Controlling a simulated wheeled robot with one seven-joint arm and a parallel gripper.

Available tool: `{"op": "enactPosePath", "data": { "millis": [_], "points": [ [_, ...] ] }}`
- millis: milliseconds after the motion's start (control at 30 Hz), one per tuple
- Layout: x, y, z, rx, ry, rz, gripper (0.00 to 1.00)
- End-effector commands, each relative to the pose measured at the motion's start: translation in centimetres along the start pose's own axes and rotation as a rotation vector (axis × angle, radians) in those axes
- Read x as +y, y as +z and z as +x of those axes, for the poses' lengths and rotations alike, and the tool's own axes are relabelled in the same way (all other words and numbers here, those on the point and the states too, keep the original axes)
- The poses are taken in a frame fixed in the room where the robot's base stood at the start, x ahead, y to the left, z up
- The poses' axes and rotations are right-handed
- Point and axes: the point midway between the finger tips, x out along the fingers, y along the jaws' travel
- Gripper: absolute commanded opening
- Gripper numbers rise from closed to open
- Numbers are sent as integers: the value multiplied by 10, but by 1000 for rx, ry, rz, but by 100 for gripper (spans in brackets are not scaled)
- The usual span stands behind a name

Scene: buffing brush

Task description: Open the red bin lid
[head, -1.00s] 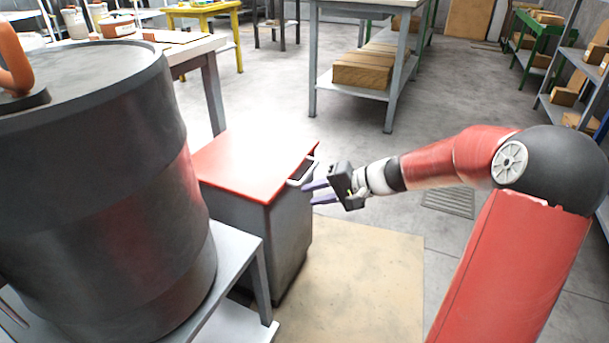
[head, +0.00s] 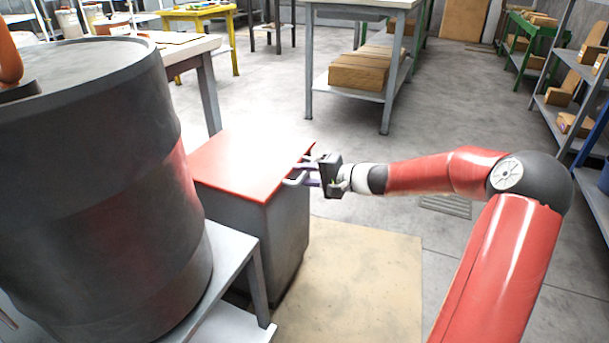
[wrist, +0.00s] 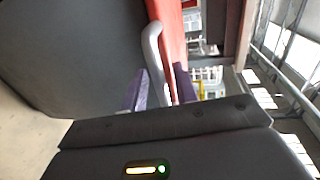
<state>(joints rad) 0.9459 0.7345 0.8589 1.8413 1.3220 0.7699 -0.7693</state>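The red bin lid (head: 250,163) lies flat on top of a grey bin (head: 275,235) in the head view. A light grey handle (head: 294,181) sticks out from the lid's right edge. My gripper (head: 308,169) is at that edge, level with the handle. In the wrist view, the handle (wrist: 154,55) runs down between the two purple fingers of my gripper (wrist: 161,88), beside the red lid (wrist: 172,35). The fingers are apart, one on each side of the handle. Whether either finger touches it cannot be told.
A large dark drum (head: 95,190) on a grey stand (head: 235,265) is close on the left. A workbench (head: 365,90) with boxes stands behind.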

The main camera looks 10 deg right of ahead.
Motion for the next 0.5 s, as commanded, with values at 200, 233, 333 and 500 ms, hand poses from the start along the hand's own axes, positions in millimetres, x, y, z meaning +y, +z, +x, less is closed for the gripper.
{"op": "enactPosePath", "data": {
  "millis": [200,233,333,500],
  "points": [
    [0,0,0,0,0,0,28],
    [0,0,0,0,0,0,24],
    [0,0,0,0,0,0,11],
    [0,0,0,0,0,0,0]
  ]
}}
